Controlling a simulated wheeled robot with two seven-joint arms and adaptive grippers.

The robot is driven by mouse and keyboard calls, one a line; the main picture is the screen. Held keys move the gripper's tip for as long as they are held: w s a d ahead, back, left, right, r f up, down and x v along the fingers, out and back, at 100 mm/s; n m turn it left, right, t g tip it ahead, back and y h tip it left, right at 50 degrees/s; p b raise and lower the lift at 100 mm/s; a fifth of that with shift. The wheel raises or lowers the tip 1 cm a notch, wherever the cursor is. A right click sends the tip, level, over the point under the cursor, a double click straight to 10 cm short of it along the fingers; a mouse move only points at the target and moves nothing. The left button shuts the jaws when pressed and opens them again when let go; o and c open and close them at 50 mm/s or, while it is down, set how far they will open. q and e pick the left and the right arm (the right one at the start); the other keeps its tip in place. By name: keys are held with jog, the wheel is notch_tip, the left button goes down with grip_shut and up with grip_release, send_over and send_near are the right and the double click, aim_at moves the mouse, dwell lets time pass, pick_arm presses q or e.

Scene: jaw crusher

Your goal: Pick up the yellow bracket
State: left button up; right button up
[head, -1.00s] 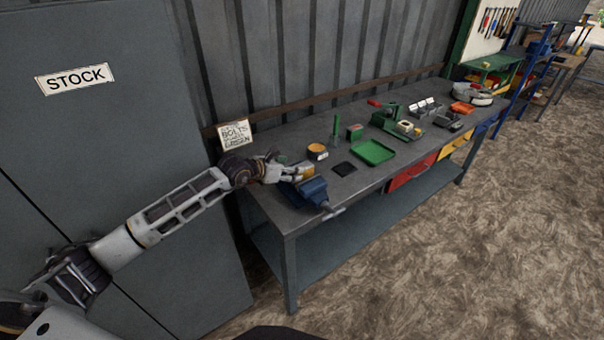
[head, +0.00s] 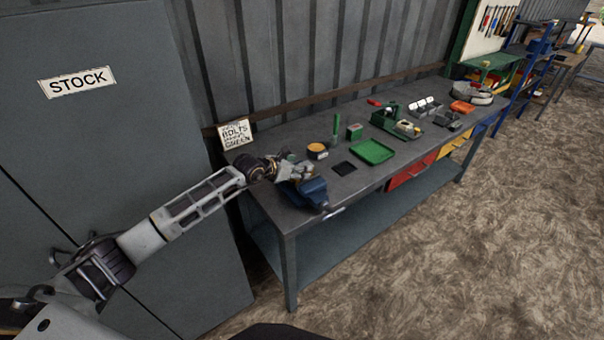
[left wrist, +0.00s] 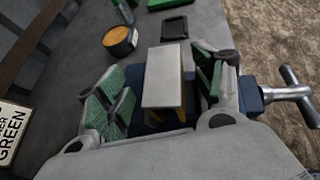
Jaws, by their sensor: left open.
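My left gripper (head: 298,172) is over the blue vise (head: 309,192) at the near left end of the bench. In the left wrist view its green-padded fingers are spread apart, one on each side of the yellow bracket (left wrist: 164,80). The bracket shows a pale, flat top face with a yellow edge below it. Gaps show between the bracket and both fingers. The blue vise (left wrist: 249,96) lies beneath it; whether its jaws hold the bracket is hidden. In the head view my gripper mostly hides the bracket. My right gripper is not in view.
An orange-topped round tin (head: 317,151), a black square tray (head: 343,168) and a green tray (head: 373,152) are beyond the vise. A sign (head: 236,134) stands at the bench's back left. The vise handle (left wrist: 290,92) sticks out past the bench's front edge.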

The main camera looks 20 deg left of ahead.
pick_arm(q)
jog(key=shift+c, duration=0.3)
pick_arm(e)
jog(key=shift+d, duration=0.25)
pick_arm(q)
jog(key=shift+c, duration=1.3)
grip_shut()
jog(key=shift+a+r, duration=0.1)
jog(key=shift+r, duration=0.1)
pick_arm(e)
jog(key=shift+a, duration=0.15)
pick_arm(q)
jog(key=shift+w, duration=0.1)
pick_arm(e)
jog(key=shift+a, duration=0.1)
pick_arm(q)
jog(key=shift+w+a+r, duration=0.1)
jog(key=shift+r, duration=0.45)
notch_tip(320, 180, up, 9)
jog(key=b, duration=0.1)
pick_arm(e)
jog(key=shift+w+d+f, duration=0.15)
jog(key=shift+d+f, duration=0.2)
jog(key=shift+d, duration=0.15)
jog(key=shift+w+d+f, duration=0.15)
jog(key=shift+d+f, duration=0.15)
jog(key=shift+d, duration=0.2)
